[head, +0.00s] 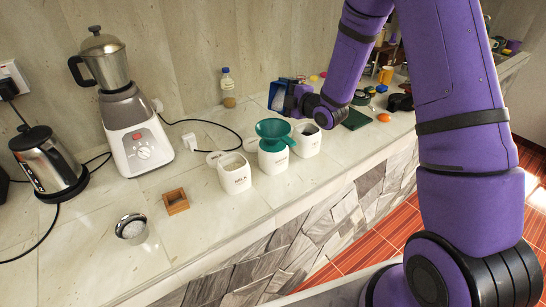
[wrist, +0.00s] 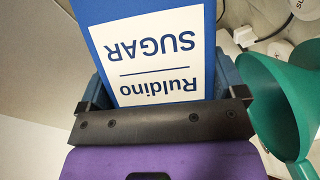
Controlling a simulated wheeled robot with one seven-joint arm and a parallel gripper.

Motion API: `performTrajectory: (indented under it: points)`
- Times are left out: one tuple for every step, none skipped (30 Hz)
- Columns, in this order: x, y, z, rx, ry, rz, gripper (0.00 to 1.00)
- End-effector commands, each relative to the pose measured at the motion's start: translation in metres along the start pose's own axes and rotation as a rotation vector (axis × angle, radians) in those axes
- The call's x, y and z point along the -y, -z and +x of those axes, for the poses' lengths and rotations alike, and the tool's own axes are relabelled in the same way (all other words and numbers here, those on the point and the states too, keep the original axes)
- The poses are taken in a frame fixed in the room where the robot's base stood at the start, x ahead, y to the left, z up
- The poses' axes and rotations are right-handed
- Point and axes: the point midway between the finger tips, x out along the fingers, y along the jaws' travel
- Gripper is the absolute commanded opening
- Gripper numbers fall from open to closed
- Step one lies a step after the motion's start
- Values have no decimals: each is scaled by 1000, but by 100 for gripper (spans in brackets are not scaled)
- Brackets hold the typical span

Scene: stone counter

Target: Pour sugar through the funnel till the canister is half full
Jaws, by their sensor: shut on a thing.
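A blue and white sugar box labelled "Ruldino SUGAR" (wrist: 150,50) fills the upper middle of the wrist view, its print upside down. My gripper (wrist: 163,88) is shut on it, one finger on each side. In the head view the sugar box (head: 279,95) is held behind and slightly right of the green funnel (head: 272,130), above the counter. The funnel sits in the top of the middle white canister (head: 272,162); it also shows at the right of the wrist view (wrist: 272,100). The canister's inside is hidden by the funnel. No sugar stream is visible.
White canisters stand on both sides, the left one marked MILK (head: 236,177), the right one (head: 307,142) close by. A blender (head: 133,130), kettle (head: 45,158), small wooden box (head: 176,201) and metal cup (head: 131,229) are left. A bottle (head: 228,88) stands behind. Front counter is clear.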

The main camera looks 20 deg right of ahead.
Motion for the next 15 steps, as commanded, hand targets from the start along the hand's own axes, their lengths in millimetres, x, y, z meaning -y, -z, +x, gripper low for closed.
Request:
performTrajectory:
  points:
    - [0, 0, 0, 0, -1, -1, 55]
    - [0, 0, 0, 0, -1, -1, 55]
    - [0, 0, 0, 0, -1, -1, 55]
    - [0, 0, 0, 0, -1, -1, 55]
    - [0, 0, 0, 0, -1, -1, 55]
    - [0, 0, 0, 0, -2, -2, 55]
    - [0, 0, 0, 0, -2, -3, 55]
    - [0, 0, 0, -1, -3, -6, 55]
    - [1, 0, 0, -1, -5, -11, 55]
    - [2, 0, 0, -1, -6, -16, 55]
    - [2, 0, 0, -1, -8, -21, 55]
    - [3, 1, 0, -2, -11, -28, 55]
    - [4, 1, 0, -2, -14, -34, 55]
    - [4, 1, 0, -2, -16, -40, 55]
    - [4, 1, 0, -2, -19, -46, 55]
